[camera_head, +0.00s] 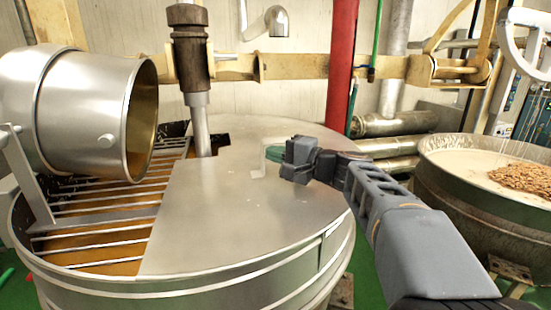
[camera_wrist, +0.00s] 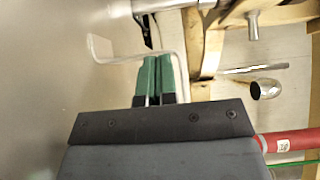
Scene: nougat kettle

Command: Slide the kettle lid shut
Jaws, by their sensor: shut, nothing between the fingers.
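The kettle (camera_head: 190,290) is a round steel vessel in the head view. Its flat grey lid (camera_head: 215,215) covers the middle and right of the top, while the left part is open over a grate. A thin metal handle (camera_head: 264,152) stands up from the lid, and it also shows in the wrist view (camera_wrist: 100,48). My gripper (camera_head: 287,152) is at the handle, just above the lid. Its green fingertips (camera_wrist: 153,80) are together and empty, beside the handle's bar in the wrist view. I cannot tell whether they touch it.
A tilted steel drum (camera_head: 90,110) hangs over the open left side and its grate (camera_head: 100,215). A vertical shaft (camera_head: 196,80) enters the kettle through a notch in the lid. A red post (camera_head: 341,65) stands behind. A second vat (camera_head: 470,200) with nuts stands at right.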

